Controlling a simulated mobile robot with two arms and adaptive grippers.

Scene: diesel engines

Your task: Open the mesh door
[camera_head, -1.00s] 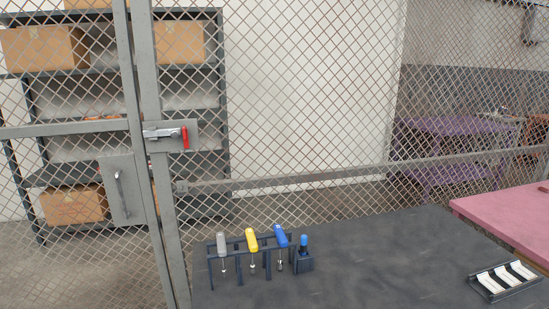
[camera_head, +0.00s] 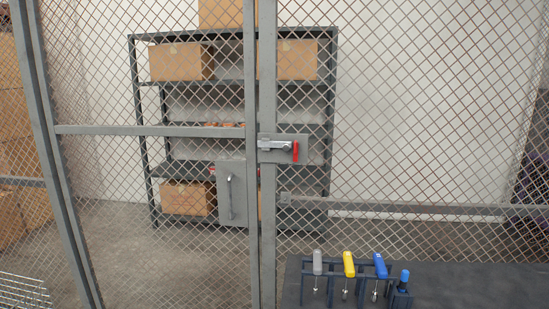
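The mesh door (camera_head: 150,131) is a grey metal frame with diamond wire mesh, standing left of centre in the head view. It looks closed against the post (camera_head: 267,210) on its right. A metal plate (camera_head: 222,192) with a vertical pull handle (camera_head: 230,197) sits on the door's right side. A latch (camera_head: 277,146) with a red grip (camera_head: 295,151) is mounted on a plate at the post, its bar lying horizontally toward the door edge. Neither of my grippers is in view.
A dark workbench (camera_head: 450,285) stands at the lower right, with a rack of screwdrivers (camera_head: 348,268) near its left edge. Behind the mesh is a shelf (camera_head: 240,84) with cardboard boxes (camera_head: 181,62). A wire basket (camera_head: 22,290) shows at lower left.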

